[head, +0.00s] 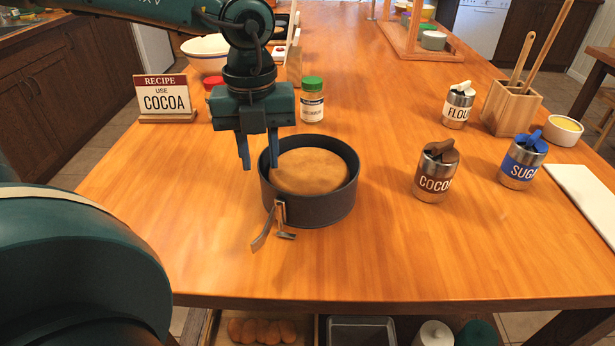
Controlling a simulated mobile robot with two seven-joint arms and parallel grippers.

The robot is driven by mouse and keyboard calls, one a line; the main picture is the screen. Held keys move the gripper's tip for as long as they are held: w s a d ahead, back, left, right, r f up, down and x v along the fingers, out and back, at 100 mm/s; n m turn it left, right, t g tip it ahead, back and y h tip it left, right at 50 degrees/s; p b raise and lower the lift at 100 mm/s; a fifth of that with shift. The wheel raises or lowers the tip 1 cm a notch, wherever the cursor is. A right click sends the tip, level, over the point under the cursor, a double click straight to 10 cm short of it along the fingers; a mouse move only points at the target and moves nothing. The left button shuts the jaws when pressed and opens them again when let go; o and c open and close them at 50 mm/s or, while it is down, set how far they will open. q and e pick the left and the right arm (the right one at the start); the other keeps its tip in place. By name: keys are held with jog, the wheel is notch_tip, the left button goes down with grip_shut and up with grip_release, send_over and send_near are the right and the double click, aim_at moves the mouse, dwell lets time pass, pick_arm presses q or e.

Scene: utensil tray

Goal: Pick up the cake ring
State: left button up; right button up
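The cake ring (325,208) is a dark grey round band standing on the wooden table around a golden-brown cake (308,172). A metal latch (272,230) on its front left sticks outward and looks open. My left gripper (259,166) points down at the ring's left rim. Its two blue fingers are apart, one outside the ring on the left and one in front of the rim's left part. I cannot tell whether either finger touches the wall. The gripper hides part of the ring's back left rim. My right gripper is not in view.
Behind the ring stand a green-lidded jar (312,103), a white bowl (205,48) and a recipe sign (165,99). To the right are cocoa (434,172), flour (457,106) and sugar (521,162) canisters. The table in front of the ring is clear to its edge (390,300).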

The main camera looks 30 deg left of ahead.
pick_arm(q)
jog(key=shift+f, duration=0.15)
grip_shut()
dwell(1.4)
